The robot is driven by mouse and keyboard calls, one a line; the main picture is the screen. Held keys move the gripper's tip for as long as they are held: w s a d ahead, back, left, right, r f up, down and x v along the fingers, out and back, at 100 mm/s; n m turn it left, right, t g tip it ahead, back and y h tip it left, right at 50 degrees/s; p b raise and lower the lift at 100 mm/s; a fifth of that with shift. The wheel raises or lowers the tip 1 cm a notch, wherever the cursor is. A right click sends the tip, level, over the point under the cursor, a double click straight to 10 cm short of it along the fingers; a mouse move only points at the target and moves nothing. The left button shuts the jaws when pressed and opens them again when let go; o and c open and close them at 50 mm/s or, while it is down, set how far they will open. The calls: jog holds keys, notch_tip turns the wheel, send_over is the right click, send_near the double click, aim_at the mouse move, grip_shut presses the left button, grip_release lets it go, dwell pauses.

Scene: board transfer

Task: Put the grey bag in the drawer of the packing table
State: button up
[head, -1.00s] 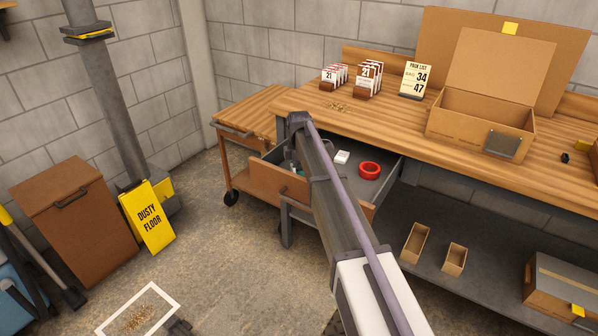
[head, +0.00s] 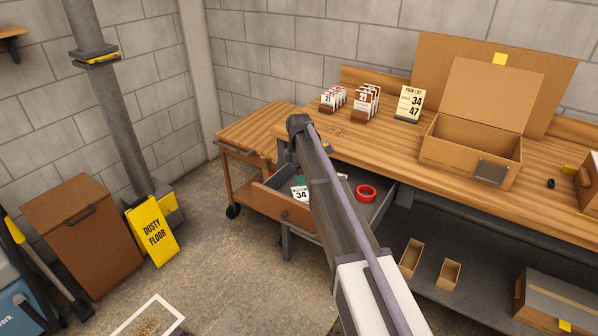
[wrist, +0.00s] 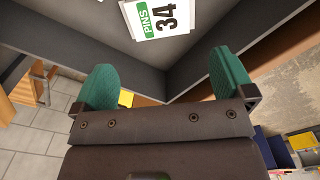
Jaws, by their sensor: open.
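The drawer (head: 283,208) of the packing table (head: 380,153) is pulled open, with a wooden front and grey inside. A white label reading "PINS 34" lies inside it, near its front, in both views. It may be on the grey bag (wrist: 160,16), but I cannot separate a grey body from the grey drawer floor. My gripper (wrist: 165,82) is open, with two green fingers spread apart and nothing between them. It is over the drawer's corner, apart from the label. In the head view my arm hides part of the drawer.
A red tape roll (head: 366,192) lies in the drawer, right of my arm. An open cardboard box (head: 460,150), card stands (head: 368,104) and a pack list sign (head: 409,104) stand on the table. A wooden cart (head: 240,132) adjoins its left end. A yellow sign (head: 151,231) stands on the floor.

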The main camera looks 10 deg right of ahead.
jog(key=s+r+m+p, duration=0.2)
jog(key=s+m, duration=0.7)
jog(key=s, duration=0.9)
jog(key=s+d+r+m+p, duration=0.1)
jog(key=s+r+m, duration=0.3)
jog(key=s+m, duration=0.5)
jog(key=shift+s+p, duration=0.55)
jog(key=shift+s, duration=4.35)
